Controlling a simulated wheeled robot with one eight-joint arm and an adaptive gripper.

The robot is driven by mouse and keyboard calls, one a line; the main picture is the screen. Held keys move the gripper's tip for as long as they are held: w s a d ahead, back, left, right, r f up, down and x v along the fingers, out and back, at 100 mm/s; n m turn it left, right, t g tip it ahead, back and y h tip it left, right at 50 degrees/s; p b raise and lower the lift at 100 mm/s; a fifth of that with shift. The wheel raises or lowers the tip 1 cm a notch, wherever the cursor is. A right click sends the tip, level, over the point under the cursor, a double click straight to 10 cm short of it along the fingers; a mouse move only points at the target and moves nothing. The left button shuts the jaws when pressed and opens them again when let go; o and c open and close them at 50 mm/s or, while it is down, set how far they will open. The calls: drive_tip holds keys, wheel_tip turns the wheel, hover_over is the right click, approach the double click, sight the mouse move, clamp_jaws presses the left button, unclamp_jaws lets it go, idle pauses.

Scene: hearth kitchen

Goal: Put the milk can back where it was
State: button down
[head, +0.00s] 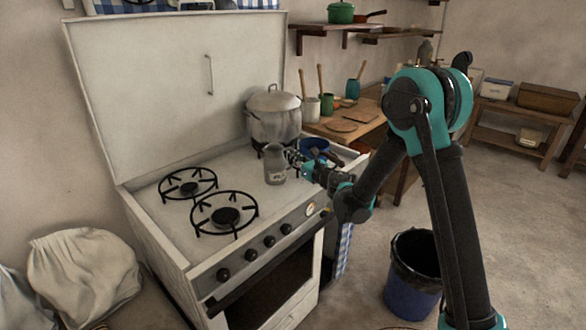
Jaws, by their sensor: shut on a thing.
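The milk can (274,168) is a small grey metal can with a narrow neck. It is upright over the right part of the stove top, in front of the large pot. My gripper (288,160) reaches in from the right and is shut on the can at its right side. The fingertips are small and partly hidden. I cannot tell whether the can's base touches the stove top.
The large lidded pot (274,117) stands close behind the can. A dark blue pan (314,147) is just right of my gripper. Two burners, front (226,214) and back (189,184), are empty at left. A wooden table (350,128) with utensil pots stands behind.

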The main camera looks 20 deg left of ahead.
drive_tip(key=shift+f, duration=2.45)
drive_tip(key=shift+f, duration=0.1)
drive_tip(key=c, duration=1.7)
unclamp_jaws()
